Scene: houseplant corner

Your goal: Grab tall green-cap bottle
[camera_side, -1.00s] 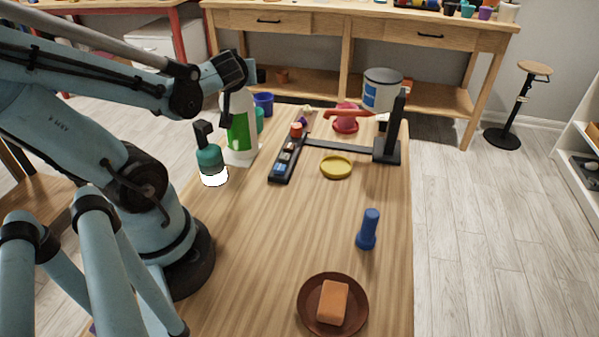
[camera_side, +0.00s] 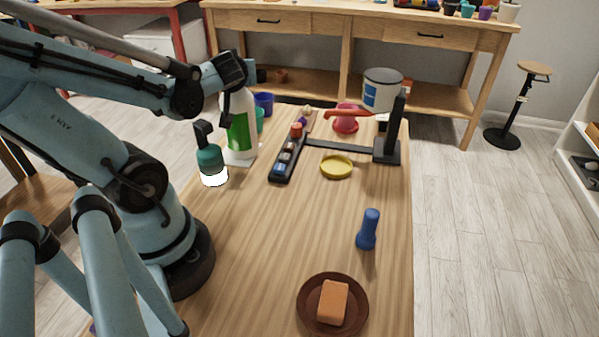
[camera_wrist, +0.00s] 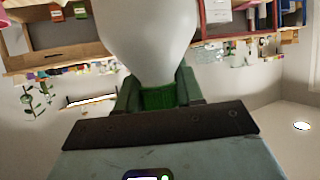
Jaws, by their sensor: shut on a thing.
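The tall bottle (camera_side: 240,128) is white with a green label. It stands upright at the left edge of the wooden table in the side view, its top hidden behind my wrist. In the wrist view the white bottle body (camera_wrist: 148,35) fills the upper middle, and its green cap (camera_wrist: 157,97) sits between my fingers. My gripper (camera_wrist: 158,92) is shut on the bottle at the cap. In the side view my fingers are mostly hidden by the arm.
A black tray with small items (camera_side: 285,160), a yellow dish (camera_side: 336,167), a blue flashlight-like object (camera_side: 368,230) and a brown saucer (camera_side: 310,318) with an orange block lie to the right. The table's middle is clear.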

